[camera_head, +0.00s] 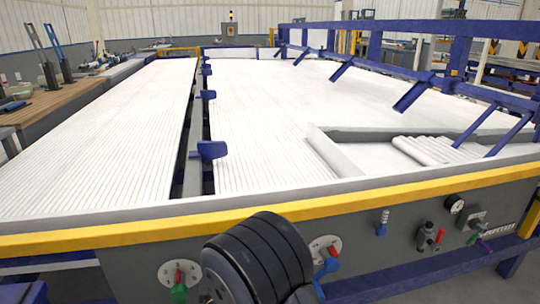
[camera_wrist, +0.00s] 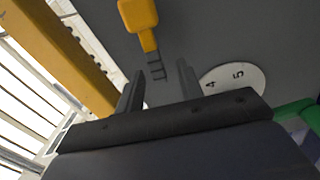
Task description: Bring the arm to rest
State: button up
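My gripper (camera_wrist: 160,88) shows in the wrist view with its two dark fingers apart and nothing between them. It faces the grey front panel (camera_wrist: 200,35) of the machine, close to a yellow handle-like part (camera_wrist: 138,22) and a white round plate (camera_wrist: 235,80) marked 4 and 5. Whether it touches the panel I cannot tell. In the head view a black rounded part of my arm (camera_head: 262,258) stands at the bottom centre, in front of the machine. The gripper fingers are not visible there.
White pipes fill the left bed (camera_head: 100,140) and right bed (camera_head: 255,120). A few pipes (camera_head: 432,150) lie in a walled bay at right. A yellow rail (camera_head: 130,233) edges the machine. Valves and a gauge (camera_head: 454,204) stick out from its front. A wooden bench (camera_head: 60,98) stands left.

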jog(key=x, duration=0.2)
jog(key=shift+w, duration=0.35)
jog(key=shift+r, duration=0.15)
jog(key=shift+s, duration=0.1)
jog(key=p+v, duration=0.1)
jog(key=v, duration=1)
jog(key=b+x, duration=0.1)
jog(key=x, duration=1)
jog(key=shift+d+r+m, duration=0.1)
jog(key=shift+r+m, duration=0.25)
jog(key=shift+m, duration=0.55)
jog(key=shift+d+r, duration=0.1)
